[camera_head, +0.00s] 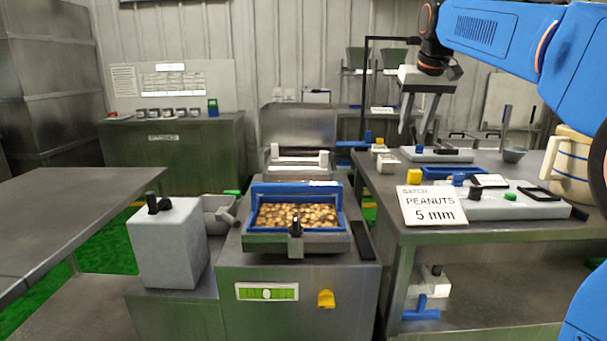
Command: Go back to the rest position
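My gripper (417,118) hangs from my blue arm at the upper right, pointing down above the right-hand workbench. Its two grey fingers stand apart with nothing visible between them, so it looks open and empty. It appears above the level of the bench top and clear of the things on it. The blue-rimmed tray (341,206) of brown peanuts sits on the metal machine in the middle, left of my gripper. A sign (433,206) reading "BATCH PEANUTS 5 mm" stands at the bench's front left corner.
A grey box (167,245) stands left of the machine. The left table (75,205) is bare.

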